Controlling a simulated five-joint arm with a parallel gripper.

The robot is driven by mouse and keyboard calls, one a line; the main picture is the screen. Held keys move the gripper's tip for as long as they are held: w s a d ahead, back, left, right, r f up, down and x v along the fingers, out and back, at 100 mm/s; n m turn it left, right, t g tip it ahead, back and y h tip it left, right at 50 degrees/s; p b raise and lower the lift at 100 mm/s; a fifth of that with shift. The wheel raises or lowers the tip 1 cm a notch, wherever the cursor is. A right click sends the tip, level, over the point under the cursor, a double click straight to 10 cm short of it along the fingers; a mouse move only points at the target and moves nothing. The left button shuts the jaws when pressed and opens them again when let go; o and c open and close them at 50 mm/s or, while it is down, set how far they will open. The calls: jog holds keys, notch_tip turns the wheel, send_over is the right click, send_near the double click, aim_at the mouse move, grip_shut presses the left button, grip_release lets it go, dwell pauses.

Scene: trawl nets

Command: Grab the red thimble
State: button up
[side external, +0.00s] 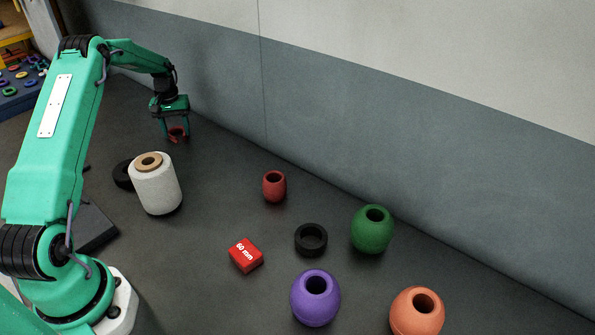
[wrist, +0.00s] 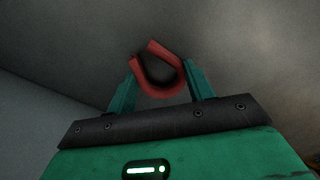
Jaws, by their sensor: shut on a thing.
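A red U-shaped thimble (wrist: 159,80) is held between the two green fingers of my gripper (wrist: 160,84) in the wrist view. Its open end points away from the gripper body. In the side view my gripper (side external: 175,131) is at the far left near the wall, with the red thimble (side external: 178,135) at its fingertips. The gripper points down and is shut on the thimble. I cannot tell exactly how far the thimble is above the floor.
A white spool (side external: 156,187) stands closest to the gripper, with a black ring (side external: 123,175) behind it. Further right are a small red float (side external: 274,187), a red block (side external: 246,256), a black ring (side external: 311,240), and green (side external: 371,232), purple (side external: 315,300) and orange (side external: 416,314) floats. A wall (side external: 330,120) runs behind.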

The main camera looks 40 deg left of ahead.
aim_at(177, 131)
jog(key=shift+r, duration=0.2)
jog(key=shift+r, duration=0.65)
notch_tip(177, 131, up, 2)
jog(key=shift+r, duration=0.2)
jog(key=w+d+r, duration=0.1)
jog(key=d+r, duration=0.6)
jog(key=d, duration=0.4)
jog(key=shift+w+d, duration=0.25)
jog(key=shift+d, duration=0.05)
jog(key=shift+d, duration=0.15)
